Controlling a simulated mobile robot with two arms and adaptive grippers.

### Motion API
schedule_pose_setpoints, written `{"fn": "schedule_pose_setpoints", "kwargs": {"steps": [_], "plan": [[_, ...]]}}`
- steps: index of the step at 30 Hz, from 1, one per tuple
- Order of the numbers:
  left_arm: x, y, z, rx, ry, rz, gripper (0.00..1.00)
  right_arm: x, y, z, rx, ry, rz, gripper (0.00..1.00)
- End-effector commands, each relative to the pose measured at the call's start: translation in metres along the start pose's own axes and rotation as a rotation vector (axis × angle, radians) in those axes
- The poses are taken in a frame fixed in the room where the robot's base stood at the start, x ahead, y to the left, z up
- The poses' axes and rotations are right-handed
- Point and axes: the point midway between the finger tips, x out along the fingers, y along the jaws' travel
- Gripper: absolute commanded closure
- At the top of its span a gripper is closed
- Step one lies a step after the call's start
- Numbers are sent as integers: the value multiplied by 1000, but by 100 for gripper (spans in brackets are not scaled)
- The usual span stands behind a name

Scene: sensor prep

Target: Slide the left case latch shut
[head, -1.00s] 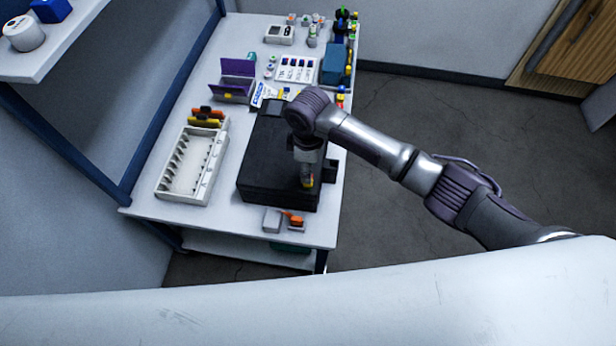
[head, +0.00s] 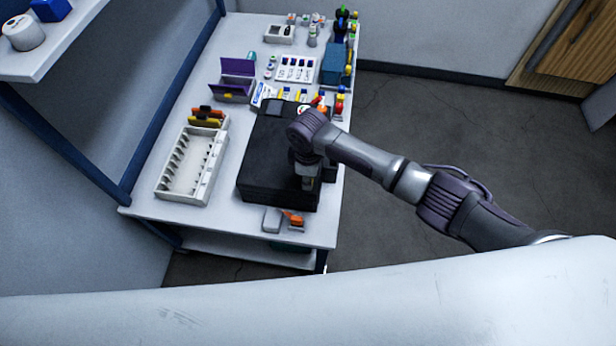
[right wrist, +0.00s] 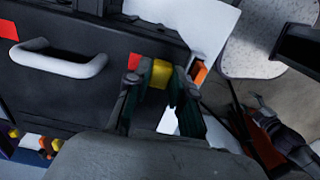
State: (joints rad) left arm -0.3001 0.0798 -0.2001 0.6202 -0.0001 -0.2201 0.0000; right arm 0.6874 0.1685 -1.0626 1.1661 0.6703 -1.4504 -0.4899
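The black case (head: 262,165) lies on the white table, right of the long white tray. The right wrist view shows its dark side (right wrist: 85,95), with a pale handle (right wrist: 60,63) and red patches at left and near the fingers. My right gripper (head: 308,184) points down at the case's near right part. In the right wrist view its fingertips (right wrist: 159,82) flank a small yellow piece (right wrist: 160,73), perhaps a latch. Whether they press on it I cannot tell. Which latch this is, and its position, are unclear. My left gripper is not in view.
A white slotted tray (head: 172,188) stands left of the case. A grey block (head: 272,220) and an orange item (head: 294,218) sit near the table's front edge. A purple box (head: 236,78) and a blue bin (head: 334,66) stand farther back. Floor right of the table is clear.

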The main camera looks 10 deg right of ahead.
Motion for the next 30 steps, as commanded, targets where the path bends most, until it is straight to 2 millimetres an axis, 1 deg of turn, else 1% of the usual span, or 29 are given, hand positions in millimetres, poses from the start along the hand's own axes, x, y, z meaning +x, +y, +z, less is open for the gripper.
{"fn": "schedule_pose_setpoints", "kwargs": {"steps": [10,13,16,18,24,25,29,30], "plan": [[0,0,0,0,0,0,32,0,1,0,0,0,-1,100],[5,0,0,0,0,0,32,1,9,0,2,0,1,100],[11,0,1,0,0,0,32,2,23,0,3,0,1,100],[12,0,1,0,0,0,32,0,28,-1,2,2,1,100],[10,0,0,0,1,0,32,-1,28,0,1,2,4,100],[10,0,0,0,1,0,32,-2,28,0,2,3,5,76],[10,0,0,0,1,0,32,-2,28,0,2,3,4,55],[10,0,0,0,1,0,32,-1,28,0,2,3,4,52]]}}
